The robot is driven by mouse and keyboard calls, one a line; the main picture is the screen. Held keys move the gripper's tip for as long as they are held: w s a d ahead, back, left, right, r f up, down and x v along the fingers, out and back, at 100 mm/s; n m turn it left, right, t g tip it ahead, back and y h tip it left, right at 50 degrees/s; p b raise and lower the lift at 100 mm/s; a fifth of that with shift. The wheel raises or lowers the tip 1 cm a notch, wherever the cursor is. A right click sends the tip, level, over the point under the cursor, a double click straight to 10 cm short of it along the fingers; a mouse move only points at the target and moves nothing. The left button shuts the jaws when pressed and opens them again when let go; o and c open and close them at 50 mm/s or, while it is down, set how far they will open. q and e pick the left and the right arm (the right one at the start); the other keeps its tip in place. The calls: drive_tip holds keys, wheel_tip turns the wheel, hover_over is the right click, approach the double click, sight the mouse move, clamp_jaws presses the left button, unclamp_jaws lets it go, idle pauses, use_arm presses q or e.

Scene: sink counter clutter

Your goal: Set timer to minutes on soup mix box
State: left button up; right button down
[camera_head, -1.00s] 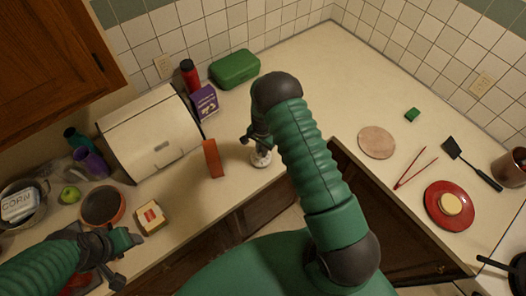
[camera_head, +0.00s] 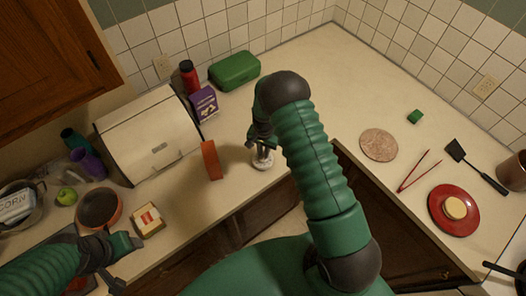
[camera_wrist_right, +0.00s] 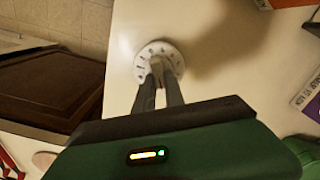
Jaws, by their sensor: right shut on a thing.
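A round white timer (camera_head: 262,165) stands on the counter near its front edge. Its dial with dark marks shows in the right wrist view (camera_wrist_right: 174,59). My right gripper (camera_head: 262,152) points down over it, shut on the knob at the dial's middle; its fingertips show in the right wrist view (camera_wrist_right: 157,66). An orange box (camera_head: 211,160) stands upright just left of the timer. A purple box (camera_head: 203,102) stands farther back. I cannot read which box is the soup mix. My left gripper (camera_head: 126,264) is open and empty at the lower left.
A white bread box (camera_head: 148,135), red bottle (camera_head: 189,75) and green case (camera_head: 234,70) stand behind. A yellow carton (camera_head: 148,220) and brown bowl (camera_head: 98,208) are at left. A red plate (camera_head: 438,212) and tongs (camera_head: 420,170) lie right. Counter behind the timer is clear.

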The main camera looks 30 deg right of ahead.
drive_tip(key=shift+d, duration=0.15)
drive_tip(key=c, duration=1.4)
unclamp_jaws()
drive_tip(key=shift+d+f, duration=0.15)
drive_tip(key=shift+d, duration=0.25)
drive_tip(key=shift+a, duration=0.25)
drive_tip(key=shift+a+r, duration=0.1)
drive_tip(key=shift+r, duration=0.3)
use_arm(q)
drive_tip(key=f+b, duration=0.4)
drive_tip(key=shift+d+f, duration=0.2)
drive_tip(key=shift+d, duration=0.1)
use_arm(e)
wheel_tip(320, 180, up, 16)
drive_tip(key=shift+d, duration=0.25)
use_arm(q)
drive_tip(key=shift+b, duration=0.3)
